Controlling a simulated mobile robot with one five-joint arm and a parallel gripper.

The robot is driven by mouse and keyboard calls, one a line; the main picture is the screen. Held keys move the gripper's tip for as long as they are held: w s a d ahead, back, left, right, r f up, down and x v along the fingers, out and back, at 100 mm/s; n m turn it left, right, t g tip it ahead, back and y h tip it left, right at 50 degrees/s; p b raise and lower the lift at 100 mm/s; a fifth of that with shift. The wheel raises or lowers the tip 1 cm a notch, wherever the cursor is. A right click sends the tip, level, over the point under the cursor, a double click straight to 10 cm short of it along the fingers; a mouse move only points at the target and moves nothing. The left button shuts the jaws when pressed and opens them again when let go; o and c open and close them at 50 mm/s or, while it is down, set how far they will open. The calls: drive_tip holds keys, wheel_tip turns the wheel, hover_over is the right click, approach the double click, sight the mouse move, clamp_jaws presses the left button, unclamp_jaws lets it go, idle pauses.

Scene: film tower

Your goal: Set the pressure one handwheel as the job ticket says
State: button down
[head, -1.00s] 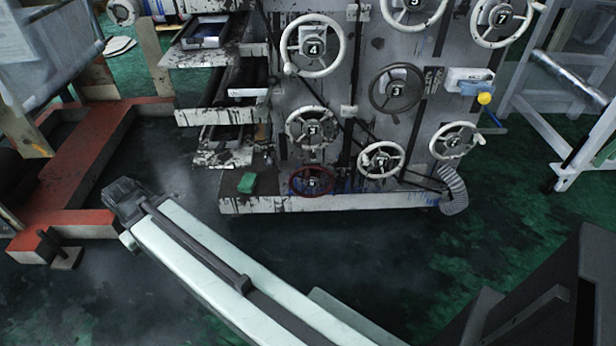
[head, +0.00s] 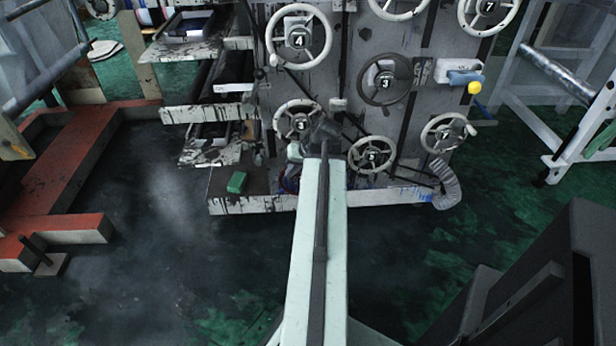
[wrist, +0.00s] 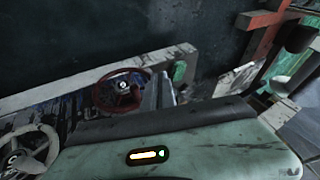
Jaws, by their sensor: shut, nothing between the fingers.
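Several handwheels with number plates are on the grey machine panel (head: 352,45). A pale wheel marked 4 (head: 271,42) is upper left, and a dark wheel, seemingly marked 3 (head: 409,84), is at middle right. Pale wheels sit lower left (head: 279,128), lower middle (head: 389,160) and lower right (head: 470,131); their plates are hard to read. A red handwheel (wrist: 97,98) shows low down in the wrist view; my arm hides it in the head view. My gripper (head: 323,128) is shut and empty, in front of the lower-left wheel; contact cannot be told. No job ticket is readable.
A green block (head: 237,182) lies on the machine's low ledge (head: 240,206). A yellow-knobbed lever (head: 474,87) is at right. A red frame (head: 60,180) stands left. Dark floor before the machine is clear.

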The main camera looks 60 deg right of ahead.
drive_tip(key=s+d+m+t+h, duration=0.1)
drive_tip(key=s+d+m+h, duration=0.1)
drive_tip(key=s+d, duration=0.75)
drive_tip(key=w+a+f+b, duration=0.1)
drive_tip(key=w+f+b, duration=0.6)
drive_tip(key=w+b, duration=0.1)
drive_tip(key=shift+w+a+f, duration=0.15)
drive_tip(key=shift+w+f, duration=0.1)
drive_tip(key=shift+w, duration=0.15)
